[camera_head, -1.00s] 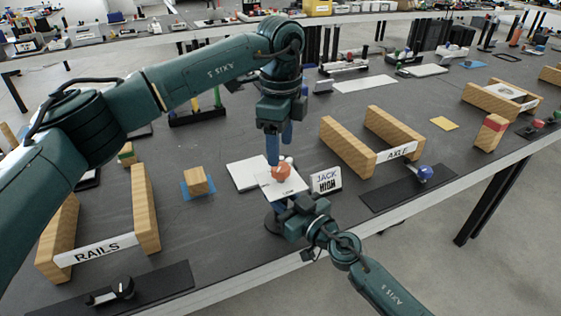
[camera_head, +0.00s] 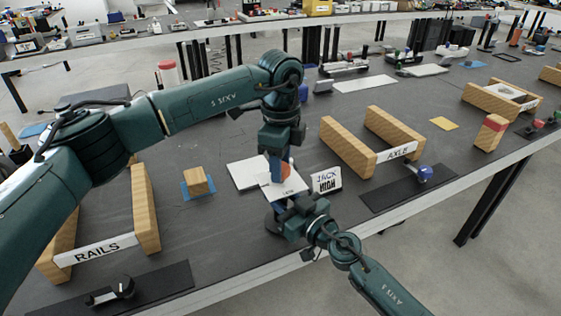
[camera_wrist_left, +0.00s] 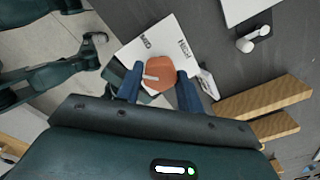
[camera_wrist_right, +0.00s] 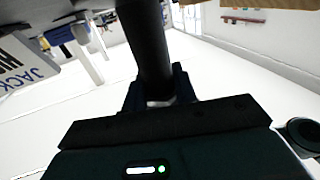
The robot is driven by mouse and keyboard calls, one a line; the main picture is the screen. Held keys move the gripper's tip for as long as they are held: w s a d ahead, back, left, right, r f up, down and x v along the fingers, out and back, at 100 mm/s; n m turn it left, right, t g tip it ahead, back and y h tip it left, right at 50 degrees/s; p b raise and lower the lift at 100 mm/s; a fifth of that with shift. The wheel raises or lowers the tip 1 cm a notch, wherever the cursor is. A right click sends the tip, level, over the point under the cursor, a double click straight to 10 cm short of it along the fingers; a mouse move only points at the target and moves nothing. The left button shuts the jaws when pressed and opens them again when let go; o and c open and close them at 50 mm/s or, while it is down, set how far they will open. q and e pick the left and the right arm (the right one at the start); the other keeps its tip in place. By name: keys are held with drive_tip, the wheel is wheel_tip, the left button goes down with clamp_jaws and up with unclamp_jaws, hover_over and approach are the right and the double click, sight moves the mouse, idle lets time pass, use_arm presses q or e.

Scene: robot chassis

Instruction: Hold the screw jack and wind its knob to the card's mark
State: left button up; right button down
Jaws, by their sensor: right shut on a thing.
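The screw jack's orange knob (camera_wrist_left: 160,72) sits over a white plate (camera_wrist_left: 128,54) marked MID and HIGH in the left wrist view. A white pointer bar on the knob lies toward the picture's left, away from HIGH. My left gripper (camera_head: 279,170) is over the knob with its blue fingers on either side; in the left wrist view (camera_wrist_left: 160,80) gaps show between fingers and knob. My right gripper (camera_head: 292,222) is shut on the jack's dark post (camera_wrist_right: 146,45), below the plate. The card (camera_head: 326,180) reading JACK HIGH stands right of the jack.
A wooden cube (camera_head: 197,180) on a blue square and the RAILS blocks (camera_head: 146,210) stand left. The AXLE blocks (camera_head: 347,148) and a blue-knobbed device (camera_head: 425,173) stand right. The table's front edge runs just below the jack.

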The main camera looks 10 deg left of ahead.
use_arm(q)
drive_tip(key=c, duration=0.4)
drive_tip(key=shift+c, duration=0.2)
drive_tip(key=shift+m, duration=0.4)
drive_tip(key=m, duration=1.2)
drive_tip(key=shift+m, duration=0.3)
drive_tip(key=m, duration=0.3)
drive_tip(key=shift+m, duration=0.3)
drive_tip(key=m, duration=0.3)
drive_tip(key=shift+m, duration=0.4)
drive_tip(key=m, duration=0.5)
drive_tip(key=shift+m, duration=0.7)
